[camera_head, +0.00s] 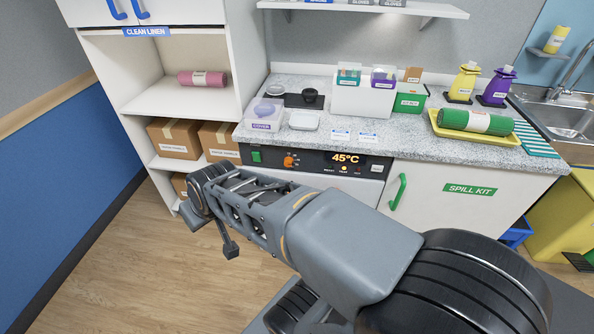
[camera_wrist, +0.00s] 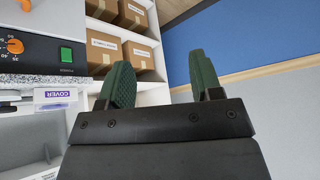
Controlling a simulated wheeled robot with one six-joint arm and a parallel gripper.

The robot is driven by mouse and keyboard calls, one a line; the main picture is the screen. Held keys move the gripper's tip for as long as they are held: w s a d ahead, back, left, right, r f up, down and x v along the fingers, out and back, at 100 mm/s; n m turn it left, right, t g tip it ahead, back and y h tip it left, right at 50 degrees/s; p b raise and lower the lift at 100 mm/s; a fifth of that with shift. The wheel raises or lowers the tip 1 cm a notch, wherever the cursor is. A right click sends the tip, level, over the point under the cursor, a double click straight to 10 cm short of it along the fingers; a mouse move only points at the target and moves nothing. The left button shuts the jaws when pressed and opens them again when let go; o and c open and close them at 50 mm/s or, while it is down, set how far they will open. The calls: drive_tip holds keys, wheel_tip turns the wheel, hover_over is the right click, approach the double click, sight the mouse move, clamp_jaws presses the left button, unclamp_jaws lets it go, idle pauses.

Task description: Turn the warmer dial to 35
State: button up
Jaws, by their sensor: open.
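The warmer's black control panel (camera_head: 317,162) is set under the counter, and its display (camera_head: 345,158) reads 45°C. The orange warmer dial (camera_head: 290,161) is left of the display, beside a green power switch (camera_head: 256,156). In the wrist view the dial (camera_wrist: 14,46) is at the left edge, upside down, with the green switch (camera_wrist: 66,55) beside it. My gripper (camera_wrist: 162,75) is open and empty, its two green-padded fingers apart. The dial lies outside the fingers, off to one side. In the head view my arm reaches left in front of the panel, and the fingertips are hard to make out.
Left of the panel are linen shelves (camera_head: 178,100) with cardboard boxes (camera_head: 175,138). The counter (camera_head: 385,132) above holds a cover box (camera_head: 264,117), a white bin, bottles and a yellow tray. A green door handle (camera_head: 398,192) sticks out right of the panel. Floor (camera_head: 140,260) at left is clear.

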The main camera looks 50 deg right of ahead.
drive_tip(key=w+d+f+m+t+h+b, duration=0.2)
drive_tip(key=w+d+f+t+b, duration=0.2)
drive_tip(key=w+d+f+b, duration=0.4)
drive_tip(key=m+h+b, duration=0.7)
drive_tip(key=h+b, duration=0.7)
drive_tip(key=b, duration=0.1)
approach(288, 164)
drive_tip(key=shift+g, duration=0.4)
drive_tip(key=b+x, duration=0.2)
drive_tip(key=x, duration=0.7)
drive_tip(key=shift+w+r, duration=0.2)
drive_tip(key=shift+w, duration=0.05)
drive_tip(key=c, duration=0.9)
